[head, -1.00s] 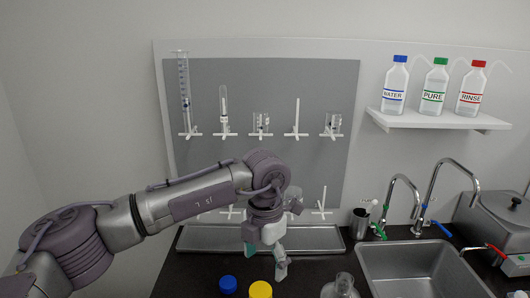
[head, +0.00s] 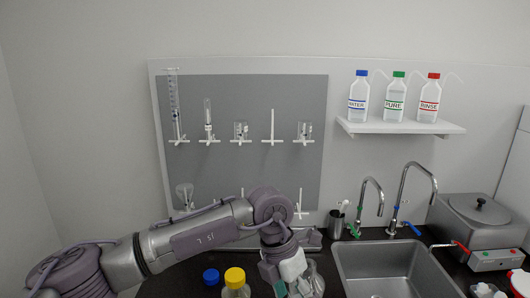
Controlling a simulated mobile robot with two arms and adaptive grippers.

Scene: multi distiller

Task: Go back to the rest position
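My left arm comes in from the left across the lower part of the head view. Its gripper (head: 288,284) points down over the dark counter near the bottom edge. Its fingertips run towards the picture edge and overlap a clear glass vessel (head: 316,281), so I cannot tell how far apart they are or whether they touch it. No held object is clearly visible. My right gripper is not in view.
A blue-capped bottle (head: 211,277) and a yellow-capped bottle (head: 235,278) stand left of the gripper. A sink (head: 390,262) with taps lies right, beside a metal bath (head: 480,222). A pegboard (head: 250,95) with glassware and a shelf (head: 400,127) with wash bottles are behind.

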